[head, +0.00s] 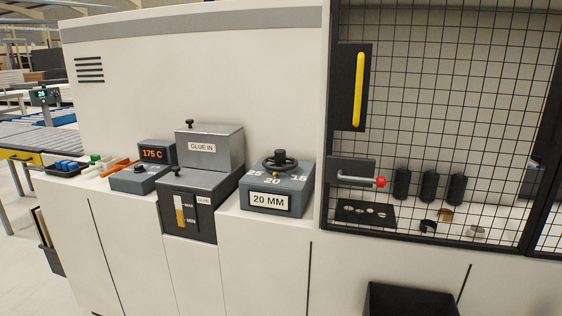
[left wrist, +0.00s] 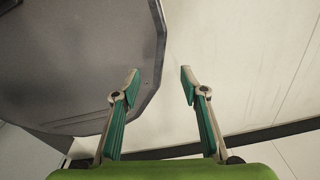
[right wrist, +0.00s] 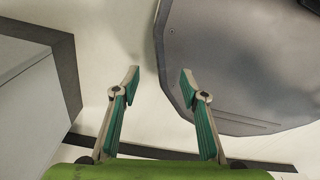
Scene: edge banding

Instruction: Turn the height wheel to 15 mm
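The height wheel (head: 279,160) is a dark spoked handwheel with a raised hub on top of a grey box (head: 272,198). The box top carries the marks 25, 20 and 15 in white, with 20 at the front middle beside a small yellow mark. The box's front plate (head: 268,199) reads 20 MM. Neither gripper shows in the head view. My left gripper (left wrist: 160,82) is open and empty in the left wrist view. My right gripper (right wrist: 158,80) is open and empty in the right wrist view. The wheel shows in neither wrist view.
Left of the wheel box stand the GLUE IN box (head: 209,147), a glue tank (head: 199,204) with a level gauge, and a 175 C display (head: 156,153). A mesh door (head: 440,110) with a yellow handle (head: 358,89) is at right. A black bin (head: 411,299) stands below.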

